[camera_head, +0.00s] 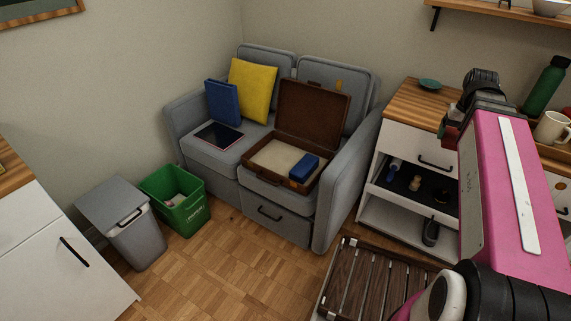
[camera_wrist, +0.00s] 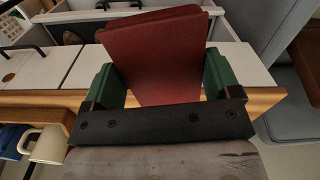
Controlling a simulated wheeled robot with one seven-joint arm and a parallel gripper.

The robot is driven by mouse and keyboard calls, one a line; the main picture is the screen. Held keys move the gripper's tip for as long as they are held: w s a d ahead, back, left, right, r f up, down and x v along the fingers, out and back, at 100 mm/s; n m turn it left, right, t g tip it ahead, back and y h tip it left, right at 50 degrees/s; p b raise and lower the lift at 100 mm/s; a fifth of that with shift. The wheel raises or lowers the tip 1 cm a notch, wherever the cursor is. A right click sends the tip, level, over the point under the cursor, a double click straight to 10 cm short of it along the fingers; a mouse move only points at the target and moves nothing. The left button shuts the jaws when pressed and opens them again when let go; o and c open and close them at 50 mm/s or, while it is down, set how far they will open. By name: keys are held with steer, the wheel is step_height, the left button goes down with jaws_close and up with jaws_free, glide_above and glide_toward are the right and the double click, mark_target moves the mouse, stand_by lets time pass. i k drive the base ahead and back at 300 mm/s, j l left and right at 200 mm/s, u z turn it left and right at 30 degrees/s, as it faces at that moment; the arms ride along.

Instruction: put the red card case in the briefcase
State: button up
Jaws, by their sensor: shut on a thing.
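The red card case (camera_wrist: 158,52) is a flat dark red item between the two green fingers of my gripper (camera_wrist: 160,80) in the wrist view. My gripper is shut on it. In the head view the gripper is mostly hidden behind my pink arm, and a small red edge of the case (camera_head: 451,132) shows beside it. The brown briefcase (camera_head: 313,105) lies open on the grey sofa, its lid leaning against the back cushion. Inside it are a light beige item (camera_head: 275,160) and a blue box (camera_head: 303,168). My gripper is well to the right of the briefcase.
A blue cushion-like block (camera_head: 222,102), a yellow one (camera_head: 252,90) and a dark tablet (camera_head: 218,134) are on the sofa. The sofa's right armrest (camera_head: 350,165) stands between briefcase and drawer cabinet (camera_head: 405,150). A green bin (camera_head: 180,215) and a slatted wooden bench (camera_head: 375,280) stand on the floor.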

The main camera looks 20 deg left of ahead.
mark_target(270, 159)
steer(key=j+u, duration=0.3)
steer(key=j, duration=2.6)
